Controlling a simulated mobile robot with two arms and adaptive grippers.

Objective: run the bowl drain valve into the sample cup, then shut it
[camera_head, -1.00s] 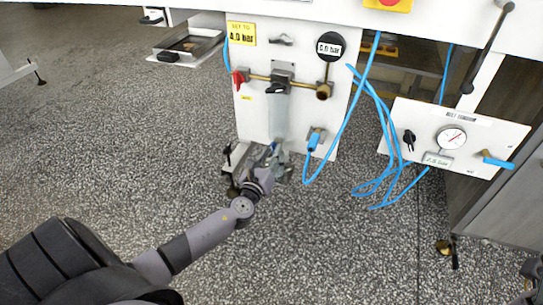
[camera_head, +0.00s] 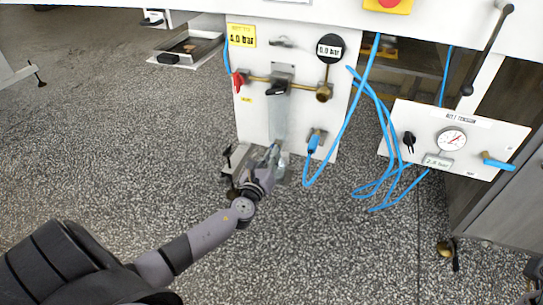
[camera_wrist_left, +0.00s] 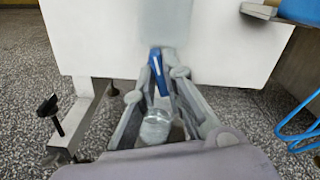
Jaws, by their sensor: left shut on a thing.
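My left gripper (camera_head: 271,157) is at the lower edge of the white panel (camera_head: 253,125), below the clear bowl (camera_head: 280,122). In the left wrist view its fingers (camera_wrist_left: 157,85) are shut around a blue lever (camera_wrist_left: 156,67), which looks like the drain valve's handle. The lever stands steeply, leaning slightly. A clear cup-like vessel (camera_wrist_left: 155,127) shows between the fingers, nearer the wrist; I cannot tell whether it holds liquid. The valve body and outlet are hidden by the fingers. My right gripper is not in view.
Blue hoses (camera_head: 385,140) hang to the right, near a gauge board (camera_head: 484,145). A bracketed foot (camera_head: 235,160) stands left of my gripper. The floor is open.

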